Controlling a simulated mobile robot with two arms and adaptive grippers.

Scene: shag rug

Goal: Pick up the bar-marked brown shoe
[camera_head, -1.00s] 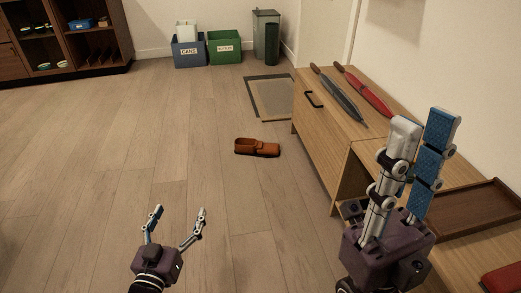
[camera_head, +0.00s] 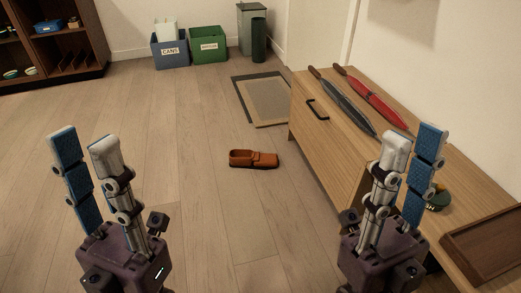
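The brown shoe (camera_head: 253,159) lies on the wooden floor in the middle of the head view, its toe towards the right. A bar mark on it is too small to make out. My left gripper (camera_head: 82,140) is raised at the left, nearer to me than the shoe, with its fingers apart and nothing between them. My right gripper (camera_head: 413,142) is raised at the right in front of the cabinet. Its fingers are a little apart with nothing between them. Both grippers are well away from the shoe.
A wooden cabinet (camera_head: 325,135) stands along the right wall, bearing a grey umbrella (camera_head: 343,102), a red umbrella (camera_head: 374,97) and a brown tray (camera_head: 485,248). A mat (camera_head: 262,100), a blue bin (camera_head: 171,52) and a green bin (camera_head: 209,46) are farther back. The floor around the shoe is clear.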

